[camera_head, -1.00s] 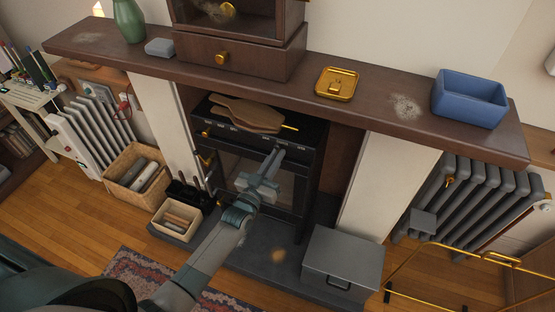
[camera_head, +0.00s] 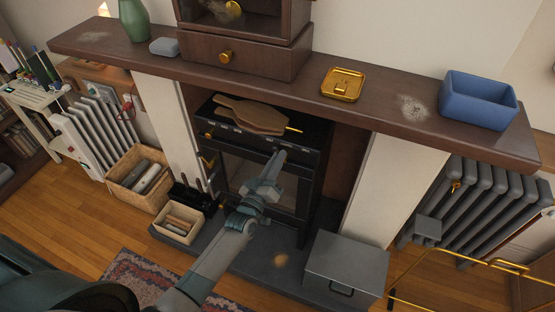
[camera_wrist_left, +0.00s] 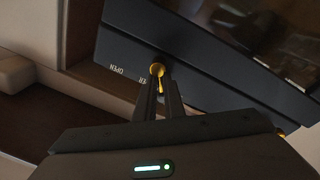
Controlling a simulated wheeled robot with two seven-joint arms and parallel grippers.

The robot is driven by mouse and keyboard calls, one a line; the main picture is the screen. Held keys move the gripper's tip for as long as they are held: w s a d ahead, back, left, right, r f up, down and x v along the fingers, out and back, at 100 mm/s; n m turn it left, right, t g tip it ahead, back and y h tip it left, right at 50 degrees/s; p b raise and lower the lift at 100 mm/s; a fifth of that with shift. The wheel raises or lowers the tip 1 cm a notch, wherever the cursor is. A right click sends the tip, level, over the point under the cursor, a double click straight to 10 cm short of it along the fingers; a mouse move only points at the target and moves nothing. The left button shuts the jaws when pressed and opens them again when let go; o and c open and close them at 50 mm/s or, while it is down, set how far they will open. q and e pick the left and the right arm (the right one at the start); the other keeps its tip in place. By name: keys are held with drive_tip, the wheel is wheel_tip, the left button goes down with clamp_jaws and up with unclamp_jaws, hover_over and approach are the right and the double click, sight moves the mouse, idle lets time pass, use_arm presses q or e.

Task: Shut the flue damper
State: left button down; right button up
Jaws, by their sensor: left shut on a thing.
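The black stove (camera_head: 262,185) stands in the fireplace, with white lettering along its upper front. My left gripper (camera_head: 281,155) is at the right part of this upper front. In the left wrist view a small brass damper knob (camera_wrist_left: 157,70) sits on the dark panel beside the word "OPEN" and a partly hidden word. There my left gripper (camera_wrist_left: 159,92) is shut on the knob, its fingers covering part of it. The damper plate itself is not visible. My right gripper is not in view.
The mantel shelf (camera_head: 300,84) overhangs the stove. A grey metal box (camera_head: 346,262) stands at right on the hearth, and baskets (camera_head: 140,178) stand at left.

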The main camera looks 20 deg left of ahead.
use_arm(q)
drive_tip(key=shift+f, duration=0.1)
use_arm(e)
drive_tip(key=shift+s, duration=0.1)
use_arm(q)
drive_tip(key=c, duration=1.8)
unclamp_jaws()
drive_tip(key=shift+c, duration=0.2)
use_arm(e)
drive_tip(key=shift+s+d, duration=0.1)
use_arm(q)
drive_tip(key=shift+s, duration=0.1)
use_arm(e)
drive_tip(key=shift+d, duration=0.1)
